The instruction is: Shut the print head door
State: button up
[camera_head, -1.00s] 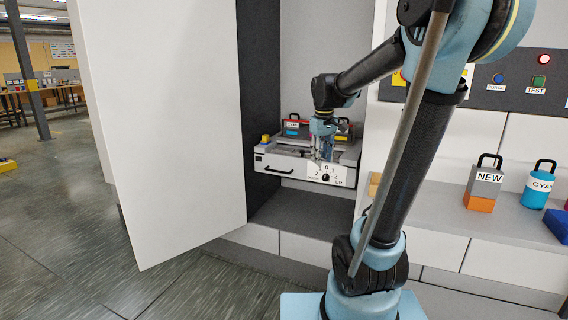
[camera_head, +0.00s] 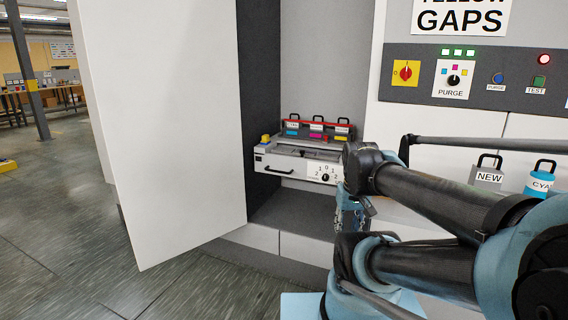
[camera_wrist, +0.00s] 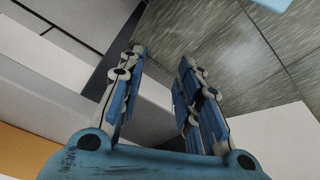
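The print head door (camera_head: 165,120) is a tall white panel at the left of the head view. It stands swung out from the bay, wide open. Inside the bay is a white drawer-like unit (camera_head: 275,163) with a black handle, a numbered dial and several colour-marked cartridges. My gripper (camera_head: 352,222) is in front of the bay's right side, well to the right of the door and apart from it. In the wrist view my gripper (camera_wrist: 160,60) is open and empty, its two blue fingers apart. A pale panel at that view's lower right may be the door; I cannot tell.
A control panel (camera_head: 480,92) with a yellow-red switch, a purge dial and buttons is at the upper right. Open floor (camera_head: 75,215) lies left of the door.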

aim_at(164, 76)
jog(key=u, duration=2.75)
jog(key=i, duration=4.35)
